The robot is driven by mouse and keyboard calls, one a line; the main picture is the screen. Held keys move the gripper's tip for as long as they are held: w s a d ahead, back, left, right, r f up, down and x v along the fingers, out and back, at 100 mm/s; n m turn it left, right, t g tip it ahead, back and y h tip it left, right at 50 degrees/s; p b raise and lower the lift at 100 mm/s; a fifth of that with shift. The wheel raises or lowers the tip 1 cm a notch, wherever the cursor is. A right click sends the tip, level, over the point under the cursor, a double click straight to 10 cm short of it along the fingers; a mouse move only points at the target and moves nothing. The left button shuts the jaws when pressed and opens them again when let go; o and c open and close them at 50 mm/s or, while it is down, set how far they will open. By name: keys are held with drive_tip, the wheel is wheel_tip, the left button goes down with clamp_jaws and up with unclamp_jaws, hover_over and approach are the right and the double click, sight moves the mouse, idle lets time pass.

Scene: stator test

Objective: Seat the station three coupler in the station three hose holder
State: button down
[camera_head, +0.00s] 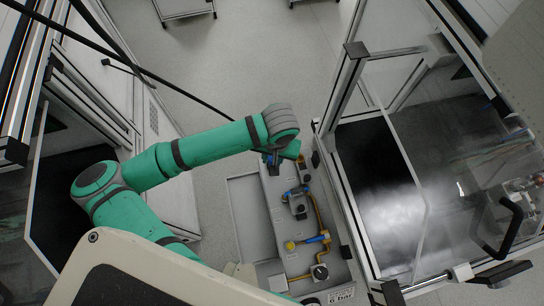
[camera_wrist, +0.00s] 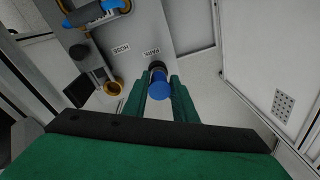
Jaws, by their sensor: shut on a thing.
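My gripper (camera_wrist: 166,100) has its two green fingers on either side of a blue cylindrical coupler (camera_wrist: 160,86) and is shut on it. The coupler's far end is at a dark round part (camera_wrist: 157,67) beside the PARK label on the grey panel; I cannot tell whether it sits in that part. A brass-coloured ring (camera_wrist: 113,88) lies left of the coupler, near the HOSE label; I cannot tell whether it is the hose holder. In the head view the green arm reaches the panel's (camera_head: 274,205) far end, and the wrist mostly hides the fingers and coupler.
Yellow pipework (camera_head: 319,212) with blue fittings and black knobs runs along the panel. A "6 bar" label (camera_head: 341,296) is at its near end. A framed glass enclosure (camera_head: 410,165) stands close on the right. Open floor (camera_head: 240,60) lies beyond.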

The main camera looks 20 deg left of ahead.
drive_tip(key=shift+f, duration=0.15)
drive_tip(key=c, duration=1.4)
unclamp_jaws()
drive_tip(key=shift+o, duration=0.2)
wheel_tip(320, 180, up, 11)
drive_tip(key=d, duration=0.1)
drive_tip(key=shift+s, duration=0.25)
drive_tip(key=shift+f, duration=0.1)
